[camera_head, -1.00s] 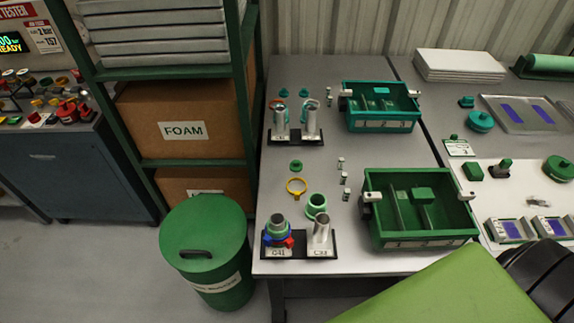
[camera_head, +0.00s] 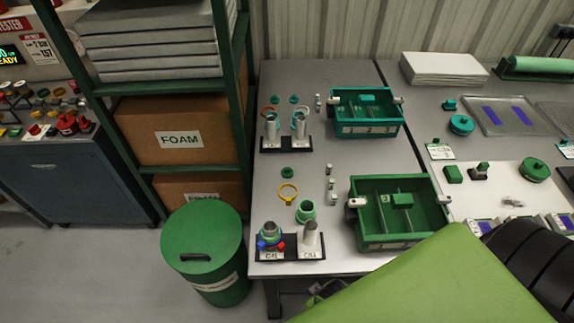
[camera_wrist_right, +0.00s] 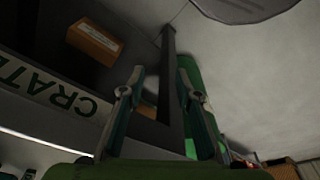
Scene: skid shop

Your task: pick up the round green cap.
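A small round green cap (camera_head: 288,172) lies flat on the grey table, behind a yellow ring (camera_head: 288,193) and left of some small metal parts. Two small teal caps (camera_head: 275,100) lie farther back. Larger round green and teal lidded pieces (camera_head: 535,169) lie on the right. My right gripper (camera_wrist_right: 160,76) shows in the right wrist view with its two fingers apart and nothing between them. It is low, away from the tabletop items, and not visible in the head view. My left gripper is in neither view.
A green divided bin (camera_head: 400,243) and a teal bin (camera_head: 367,131) stand on the table. Black stands (camera_head: 318,254) with metal and green fittings are at its left front and left back. A green drum (camera_head: 205,245) and a shelf with a foam box (camera_head: 150,128) stand left.

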